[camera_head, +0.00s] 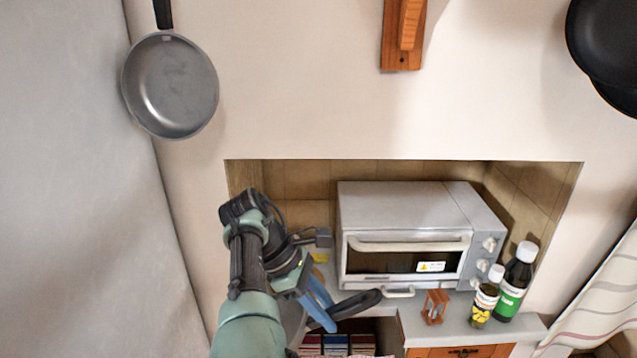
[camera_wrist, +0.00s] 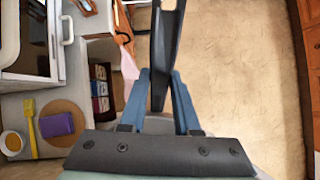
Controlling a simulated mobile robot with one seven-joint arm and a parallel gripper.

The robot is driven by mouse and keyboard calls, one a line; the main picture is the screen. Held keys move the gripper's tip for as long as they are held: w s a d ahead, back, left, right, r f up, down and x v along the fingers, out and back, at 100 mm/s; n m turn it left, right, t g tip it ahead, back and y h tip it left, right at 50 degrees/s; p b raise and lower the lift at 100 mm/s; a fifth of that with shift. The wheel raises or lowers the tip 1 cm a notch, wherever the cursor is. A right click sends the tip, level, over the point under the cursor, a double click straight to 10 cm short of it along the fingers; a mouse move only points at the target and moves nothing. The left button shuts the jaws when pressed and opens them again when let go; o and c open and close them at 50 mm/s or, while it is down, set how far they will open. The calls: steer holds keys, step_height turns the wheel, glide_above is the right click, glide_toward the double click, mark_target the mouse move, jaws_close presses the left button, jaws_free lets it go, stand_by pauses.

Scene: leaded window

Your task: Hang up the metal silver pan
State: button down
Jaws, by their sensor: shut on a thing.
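My gripper (camera_head: 318,308) is at the lower middle of the head view, in front of the counter and the toaster oven. Its blue fingers are shut on the dark handle (camera_head: 358,303) of a pan. In the wrist view, the handle (camera_wrist: 168,45) runs between the fingertips (camera_wrist: 160,82) and points away toward the top. A grey part of the held pan (camera_head: 293,316) shows beside the fingers; most of its body is hidden by my arm. Another grey metal pan (camera_head: 170,88) hangs on the wall at the upper left, its handle up.
A wooden wall piece (camera_head: 402,40) is at the top middle, with bare wall around it. Black pans (camera_head: 605,40) hang at the upper right. The toaster oven (camera_head: 405,215) stands in the niche, with bottles (camera_head: 514,283) and a small wooden hourglass-like object (camera_head: 435,306) nearby.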

step_height(320, 180, up, 27)
steer(key=w+n+t+h+p, duration=0.2)
steer(key=w+n+t+h, duration=0.1)
steer(key=n+t, duration=0.65)
steer(key=s+r+n+t, duration=0.2)
steer(key=s+r, duration=0.1)
steer(key=r, duration=0.8)
steer(key=s+a+r+n+t, duration=0.1)
steer(key=s+r+n+t, duration=0.1)
steer(key=r, duration=0.9)
steer(key=shift+s+a+r+t+p, duration=0.25)
steer(key=shift+s+t+p, duration=0.3)
steer(key=shift+s, duration=0.4)
steer(key=shift+y, duration=0.3)
